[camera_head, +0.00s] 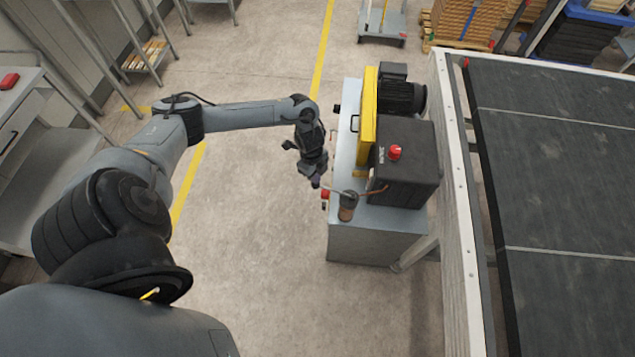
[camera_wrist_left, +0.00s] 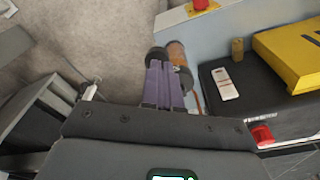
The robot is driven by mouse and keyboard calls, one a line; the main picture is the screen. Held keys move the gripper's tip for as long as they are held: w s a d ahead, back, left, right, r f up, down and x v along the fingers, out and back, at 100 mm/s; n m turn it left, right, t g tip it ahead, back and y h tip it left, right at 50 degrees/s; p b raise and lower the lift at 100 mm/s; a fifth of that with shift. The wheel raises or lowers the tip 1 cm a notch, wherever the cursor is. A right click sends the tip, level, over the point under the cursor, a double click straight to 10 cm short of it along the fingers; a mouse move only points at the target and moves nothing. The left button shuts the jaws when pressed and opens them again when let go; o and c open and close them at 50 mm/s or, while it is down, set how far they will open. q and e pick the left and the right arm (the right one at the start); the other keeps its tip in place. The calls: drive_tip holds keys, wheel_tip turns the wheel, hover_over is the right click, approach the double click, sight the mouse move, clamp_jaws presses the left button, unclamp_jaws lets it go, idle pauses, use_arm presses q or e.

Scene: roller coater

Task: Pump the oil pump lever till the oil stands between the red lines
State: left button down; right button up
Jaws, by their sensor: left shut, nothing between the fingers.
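The oil pump is a small amber-brown cylinder (camera_head: 347,208) at the near left corner of the grey machine cabinet. It also shows in the left wrist view (camera_wrist_left: 176,53), just beyond my fingertips. A thin lever rod (camera_head: 334,189) runs left from the pump's top towards my left gripper (camera_head: 315,183). In the left wrist view the purple fingers of my left gripper (camera_wrist_left: 160,65) are together, with dark round parts close beside them. I cannot tell whether the fingers touch the lever. The oil level and red lines cannot be made out. My right gripper is not in view.
A black box with a red button (camera_head: 395,152) and a yellow guard (camera_head: 368,120) stand on the cabinet (camera_head: 375,243). A wide dark conveyor (camera_head: 550,180) lies to the right. The floor (camera_head: 250,230) left of the cabinet is clear.

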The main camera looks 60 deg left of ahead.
use_arm(q)
drive_tip(key=shift+f+b, duration=1.25)
drive_tip(key=shift+f, duration=0.9)
drive_tip(key=shift+s+a+r+p, duration=0.2)
drive_tip(key=shift+a+r+p, duration=0.1)
drive_tip(key=shift+a+p, duration=0.1)
drive_tip(key=shift+s+a+r, duration=0.15)
drive_tip(key=shift+s+a, duration=0.05)
drive_tip(key=shift+a, duration=0.3)
drive_tip(key=shift+s+a+r, duration=0.1)
drive_tip(key=shift+s+a, duration=0.1)
drive_tip(key=shift+a, duration=0.3)
drive_tip(key=shift+r, duration=0.15)
wheel_tip(320, 180, up, 10)
drive_tip(key=a, duration=0.1)
drive_tip(key=shift+s+r, duration=0.2)
drive_tip(key=shift+r, duration=0.05)
